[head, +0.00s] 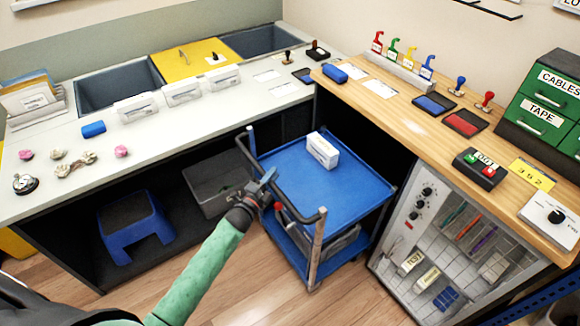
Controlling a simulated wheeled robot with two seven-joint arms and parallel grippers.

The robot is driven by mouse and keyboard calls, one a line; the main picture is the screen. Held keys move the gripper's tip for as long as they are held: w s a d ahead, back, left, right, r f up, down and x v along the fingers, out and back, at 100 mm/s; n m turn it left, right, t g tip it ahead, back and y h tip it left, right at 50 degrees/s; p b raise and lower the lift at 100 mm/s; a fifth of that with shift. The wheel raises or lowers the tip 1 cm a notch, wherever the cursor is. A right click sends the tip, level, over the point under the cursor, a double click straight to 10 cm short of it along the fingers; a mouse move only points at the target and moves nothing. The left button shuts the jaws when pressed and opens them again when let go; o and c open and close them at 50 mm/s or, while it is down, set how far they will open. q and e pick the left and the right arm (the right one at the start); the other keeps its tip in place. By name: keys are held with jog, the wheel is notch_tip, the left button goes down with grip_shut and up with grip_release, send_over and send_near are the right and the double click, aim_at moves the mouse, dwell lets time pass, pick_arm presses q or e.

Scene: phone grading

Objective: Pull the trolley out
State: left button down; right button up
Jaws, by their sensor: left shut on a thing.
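A blue trolley (318,186) with grey posts stands under the inner corner of the L-shaped counter. A white box (322,150) lies on its top shelf, and dark and red items show on its lower shelf. The trolley's dark push handle (281,214) runs along its near left side. My left gripper (266,182) is shut on this handle; the arm hides part of the area below. My right gripper is not in view.
A blue step stool (136,226) and a grey crate (208,190) stand under the left counter (180,133). A tool cabinet (450,245) stands right of the trolley under the wooden counter (420,132). Wooden floor (262,290) in front of the trolley is clear.

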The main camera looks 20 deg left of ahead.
pick_arm(q)
jog(key=s+a, duration=0.4)
jog(key=s, duration=0.1)
jog(key=shift+s+a, duration=0.15)
jog(key=shift+a, duration=0.1)
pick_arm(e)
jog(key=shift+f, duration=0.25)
pick_arm(q)
jog(key=shift+f, duration=0.1)
jog(key=c, duration=1.3)
grip_release()
jog(key=b+v, duration=0.2)
jog(key=v, duration=0.5)
jog(key=shift+s+a, duration=0.2)
jog(key=shift+s, duration=0.1)
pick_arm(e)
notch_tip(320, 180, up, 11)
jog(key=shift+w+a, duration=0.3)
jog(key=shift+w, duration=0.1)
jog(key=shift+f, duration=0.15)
